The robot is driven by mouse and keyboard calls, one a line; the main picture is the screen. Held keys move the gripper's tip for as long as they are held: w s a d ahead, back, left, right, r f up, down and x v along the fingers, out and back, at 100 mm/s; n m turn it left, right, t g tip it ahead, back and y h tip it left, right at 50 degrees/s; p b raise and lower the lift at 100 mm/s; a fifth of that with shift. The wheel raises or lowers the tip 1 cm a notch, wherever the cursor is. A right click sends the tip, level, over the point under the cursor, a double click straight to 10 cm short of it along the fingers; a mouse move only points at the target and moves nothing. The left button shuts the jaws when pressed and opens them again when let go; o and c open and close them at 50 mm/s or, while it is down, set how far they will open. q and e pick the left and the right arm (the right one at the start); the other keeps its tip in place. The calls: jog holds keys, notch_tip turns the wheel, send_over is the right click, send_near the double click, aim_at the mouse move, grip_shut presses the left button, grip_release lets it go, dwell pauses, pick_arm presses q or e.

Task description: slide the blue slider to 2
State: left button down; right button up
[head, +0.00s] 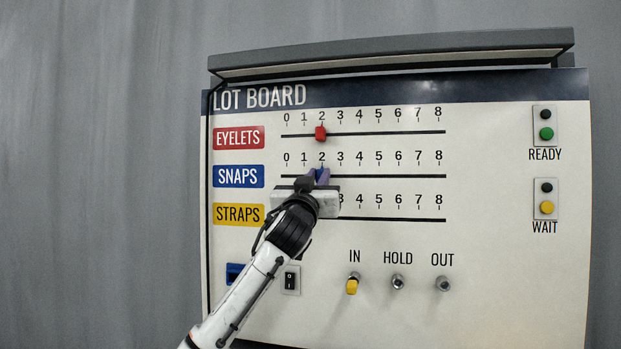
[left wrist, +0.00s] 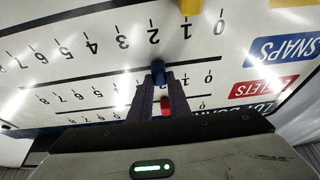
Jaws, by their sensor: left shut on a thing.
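The blue slider (head: 321,174) is on the SNAPS track (head: 390,176), directly under the number 2 in the head view. It is partly hidden there by my left gripper (head: 316,176). In the left wrist view, which shows the board upside down, the blue slider (left wrist: 158,73) sits at the tips of my left gripper (left wrist: 160,82). The fingers are shut on it. The nearby SNAPS marks are partly covered by the fingers in that view. My right gripper is in neither view.
The red slider (head: 320,133) is at 2 on the EYELETS track above. The yellow slider (left wrist: 190,6) on the STRAPS track is hidden by my gripper in the head view. Switches (head: 291,280) and knobs (head: 398,283) lie below. The SNAPS track to the right is clear.

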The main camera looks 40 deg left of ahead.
pick_arm(q)
jog(key=c, duration=1.6)
grip_release()
jog(key=shift+c, duration=0.2)
jog(key=shift+s+f, duration=0.15)
jog(key=b+v, duration=0.3)
jog(key=v, duration=0.7)
jog(key=shift+b, duration=0.35)
